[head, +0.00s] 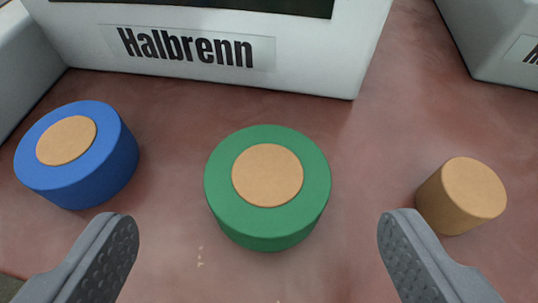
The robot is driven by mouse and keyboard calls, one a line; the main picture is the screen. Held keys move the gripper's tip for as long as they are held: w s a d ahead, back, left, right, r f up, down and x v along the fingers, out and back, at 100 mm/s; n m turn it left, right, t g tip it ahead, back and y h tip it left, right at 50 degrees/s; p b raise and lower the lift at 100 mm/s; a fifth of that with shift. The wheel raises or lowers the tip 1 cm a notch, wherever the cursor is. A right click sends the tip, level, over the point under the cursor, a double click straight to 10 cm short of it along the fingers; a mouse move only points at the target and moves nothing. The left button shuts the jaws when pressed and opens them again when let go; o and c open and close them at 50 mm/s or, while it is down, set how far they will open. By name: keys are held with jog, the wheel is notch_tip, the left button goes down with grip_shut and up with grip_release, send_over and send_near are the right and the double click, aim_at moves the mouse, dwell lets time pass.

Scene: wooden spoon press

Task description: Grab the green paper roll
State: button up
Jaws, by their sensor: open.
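The green paper roll (268,225) stands upright on the reddish surface in the middle of the head view, with a tan round core on top. My gripper (258,250) is open, with one grey finger at the lower left and one at the lower right. The roll appears between and a little beyond the fingertips in the picture. Neither finger appears to touch it. Nothing is held.
A blue roll (110,175) with a tan core stands to the left, just beyond the left finger. A small tan cylinder (461,196) stands to the right, close to the right fingertip in the picture. A white box labelled Halbrenn (310,55) stands behind the green roll. Another pale box (495,40) is at the upper right. The surface (365,150) is bare around the green roll.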

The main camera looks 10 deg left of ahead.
aim_at(269, 183)
jog(key=shift+d+b+x, duration=0.1)
jog(key=shift+b+x, duration=0.35)
jog(key=shift+x, duration=0.75)
jog(key=shift+d+b+x, duration=0.15)
jog(key=shift+b+x, duration=0.25)
jog(key=shift+x, duration=0.8)
jog(key=c, duration=1.1)
jog(key=shift+o, duration=0.2)
jog(key=shift+r, duration=0.15)
